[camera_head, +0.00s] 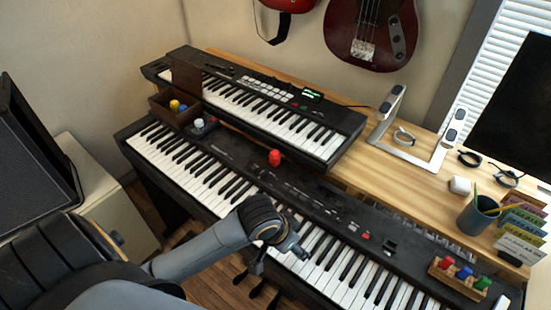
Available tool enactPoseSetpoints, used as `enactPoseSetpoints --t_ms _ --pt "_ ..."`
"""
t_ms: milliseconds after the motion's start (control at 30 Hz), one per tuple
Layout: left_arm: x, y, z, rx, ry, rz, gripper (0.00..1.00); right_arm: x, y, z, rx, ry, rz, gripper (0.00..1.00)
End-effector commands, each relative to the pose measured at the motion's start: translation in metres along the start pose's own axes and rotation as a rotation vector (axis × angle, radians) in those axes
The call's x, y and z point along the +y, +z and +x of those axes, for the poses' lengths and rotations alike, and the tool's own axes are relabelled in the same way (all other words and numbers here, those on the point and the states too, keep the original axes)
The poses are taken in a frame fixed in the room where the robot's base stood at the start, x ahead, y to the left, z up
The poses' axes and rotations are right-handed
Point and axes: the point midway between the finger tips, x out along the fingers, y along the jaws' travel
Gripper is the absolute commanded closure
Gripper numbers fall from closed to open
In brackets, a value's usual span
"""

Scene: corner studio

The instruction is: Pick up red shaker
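A small red shaker (274,158) stands on the black top of the lower piano (310,186), just in front of the upper keyboard. My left arm comes in from the left over the lower piano's white keys. My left gripper (284,254) is seen end-on and small, in front of and below the red shaker in the picture, clearly apart from it. Whether its fingers are open or shut cannot be made out. My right gripper is not in view.
A wooden holder (437,271) with red, blue and green pieces sits at the piano's right end. A brown box (163,113) with small coloured items is at left. The upper keyboard (330,125) stands behind. The wooden desk (350,170) has a pen cup (474,217) at right.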

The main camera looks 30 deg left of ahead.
Motion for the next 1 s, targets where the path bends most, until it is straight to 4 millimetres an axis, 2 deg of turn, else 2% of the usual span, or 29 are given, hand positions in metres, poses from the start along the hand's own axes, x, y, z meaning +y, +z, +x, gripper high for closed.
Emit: enactPoseSetpoints --t_ms 33,167,233,400,533,667,767,1000 --pt "-0.015 -0.018 0.000 0.005 -0.016 0.009 0.37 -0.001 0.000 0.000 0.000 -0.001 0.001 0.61" --pt "-0.054 -0.057 -0.004 -0.008 -0.047 -0.015 0.37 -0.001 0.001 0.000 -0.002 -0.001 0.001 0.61" --pt "-0.082 -0.077 -0.012 -0.016 -0.074 -0.051 0.37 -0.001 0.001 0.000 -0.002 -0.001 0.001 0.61" --pt "-0.156 -0.120 -0.047 -0.023 -0.148 -0.194 0.37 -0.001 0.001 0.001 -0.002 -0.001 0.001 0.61" --pt "-0.200 -0.139 -0.077 -0.014 -0.185 -0.307 0.37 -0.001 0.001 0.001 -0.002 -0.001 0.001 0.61" --pt "-0.222 -0.147 -0.095 -0.005 -0.199 -0.377 0.37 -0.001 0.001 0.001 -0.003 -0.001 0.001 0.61" --pt "-0.229 -0.148 -0.094 -0.005 -0.200 -0.397 0.37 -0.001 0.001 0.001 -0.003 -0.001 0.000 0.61" --pt "-0.236 -0.147 -0.051 -0.006 -0.199 -0.398 0.37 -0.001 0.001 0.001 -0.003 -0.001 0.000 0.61"
